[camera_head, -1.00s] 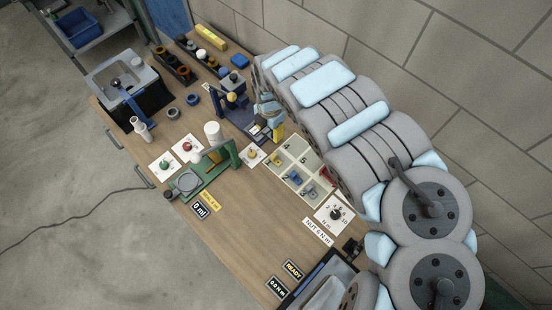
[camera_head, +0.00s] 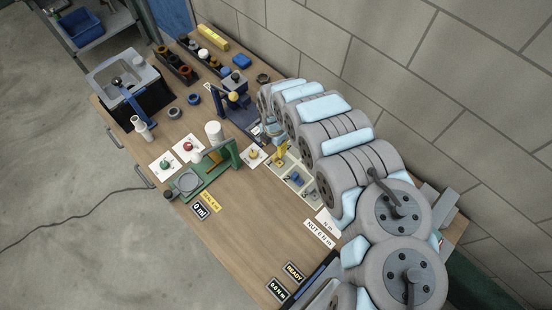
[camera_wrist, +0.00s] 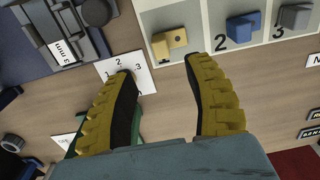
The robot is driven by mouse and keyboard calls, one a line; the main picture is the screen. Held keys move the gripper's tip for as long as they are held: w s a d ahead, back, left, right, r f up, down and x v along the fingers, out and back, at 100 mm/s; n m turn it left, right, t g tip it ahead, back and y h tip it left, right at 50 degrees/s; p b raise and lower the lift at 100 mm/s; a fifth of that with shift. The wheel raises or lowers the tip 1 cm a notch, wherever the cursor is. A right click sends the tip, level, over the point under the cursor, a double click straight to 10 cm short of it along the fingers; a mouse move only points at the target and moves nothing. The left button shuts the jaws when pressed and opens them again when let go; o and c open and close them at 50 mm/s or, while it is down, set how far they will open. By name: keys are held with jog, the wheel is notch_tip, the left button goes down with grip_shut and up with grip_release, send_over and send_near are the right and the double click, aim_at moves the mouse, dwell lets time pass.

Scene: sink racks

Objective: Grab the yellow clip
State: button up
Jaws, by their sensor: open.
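The yellow clip (camera_wrist: 170,43) lies in the corner compartment of the pale tray (camera_wrist: 189,18) in the wrist view. It is a small block with a dark hole in its flat part. My gripper (camera_wrist: 162,68) is open and empty, with two ribbed yellow fingers. In the picture, the clip shows just beyond the fingertips and between them, nearer the right one; I see no contact. In the head view, my gripper (camera_head: 280,152) is over the left end of the tray, and I cannot tell the clip from the yellow fingers there.
A blue clip (camera_wrist: 243,27) and a grey clip (camera_wrist: 295,16) lie in neighbouring compartments. A blue fixture (camera_head: 235,100) and a green stand (camera_head: 207,172) are near the tray.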

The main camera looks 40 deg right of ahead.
aim_at(275, 156)
jog(key=shift+d+f, duration=0.1)
jog(key=shift+f, duration=3.65)
grip_shut()
